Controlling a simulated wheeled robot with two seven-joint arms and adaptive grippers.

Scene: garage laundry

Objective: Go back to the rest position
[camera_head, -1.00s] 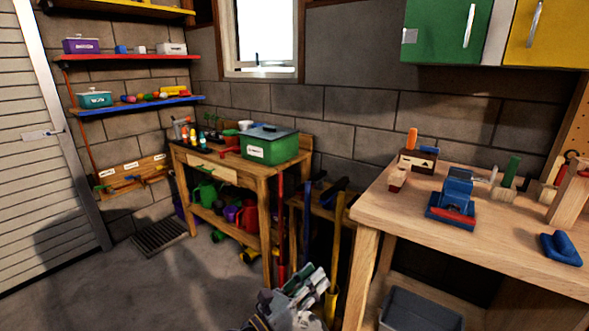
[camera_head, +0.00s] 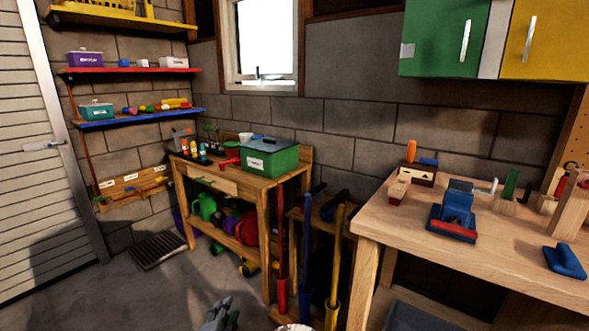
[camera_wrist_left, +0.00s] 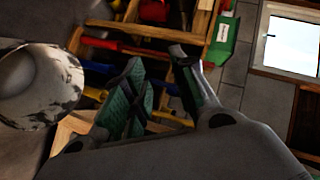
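My left gripper (camera_head: 222,315) shows only in part at the bottom edge of the head view, low over the floor. In the left wrist view the two fingers of my left gripper (camera_wrist_left: 160,82) stand apart with a gap between them, and I see nothing held there. My right gripper is in neither view.
A wooden bench with a green box (camera_head: 270,160) stands at the back. Long-handled tools, including a yellow one (camera_head: 334,265), stand right of it. A workbench (camera_head: 420,230) with a blue vise (camera_head: 455,210) fills the right. The floor (camera_head: 130,297) at left is clear.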

